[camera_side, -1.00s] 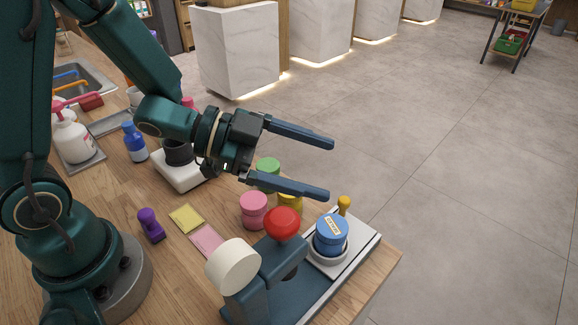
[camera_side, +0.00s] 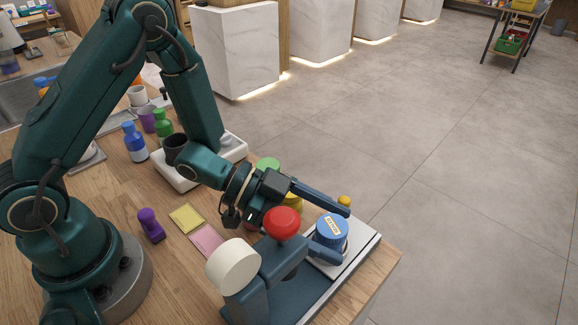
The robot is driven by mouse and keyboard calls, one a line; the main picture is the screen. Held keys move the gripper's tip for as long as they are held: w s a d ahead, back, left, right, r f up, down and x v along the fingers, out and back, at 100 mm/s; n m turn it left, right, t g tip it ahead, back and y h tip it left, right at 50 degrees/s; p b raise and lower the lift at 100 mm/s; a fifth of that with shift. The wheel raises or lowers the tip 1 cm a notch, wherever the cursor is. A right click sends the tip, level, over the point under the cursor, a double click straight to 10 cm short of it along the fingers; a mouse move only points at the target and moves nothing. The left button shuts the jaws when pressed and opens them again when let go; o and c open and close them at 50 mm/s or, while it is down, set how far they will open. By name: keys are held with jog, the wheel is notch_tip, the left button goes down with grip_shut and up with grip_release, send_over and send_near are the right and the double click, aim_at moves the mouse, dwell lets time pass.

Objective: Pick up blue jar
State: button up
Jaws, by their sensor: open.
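The blue jar (camera_side: 331,231), with a pale label on its lid, stands upright on the light plate (camera_side: 362,247) of a dark blue press-like device near the counter's right corner. My gripper (camera_side: 338,232) is open, with one finger behind the jar and the other in front of its lower part. The jar lies between the fingers. Whether either finger touches it, I cannot tell. The front finger is partly hidden by the device.
The device's red knob (camera_side: 282,223) and cream roll (camera_side: 233,265) stand just left of the jar. Green (camera_side: 268,165) and yellow (camera_side: 293,201) jars sit behind my gripper. A yellow pad (camera_side: 187,219), pink pad (camera_side: 207,241) and purple stamp (camera_side: 151,226) lie left.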

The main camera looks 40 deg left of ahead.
grip_shut()
dwell(0.5)
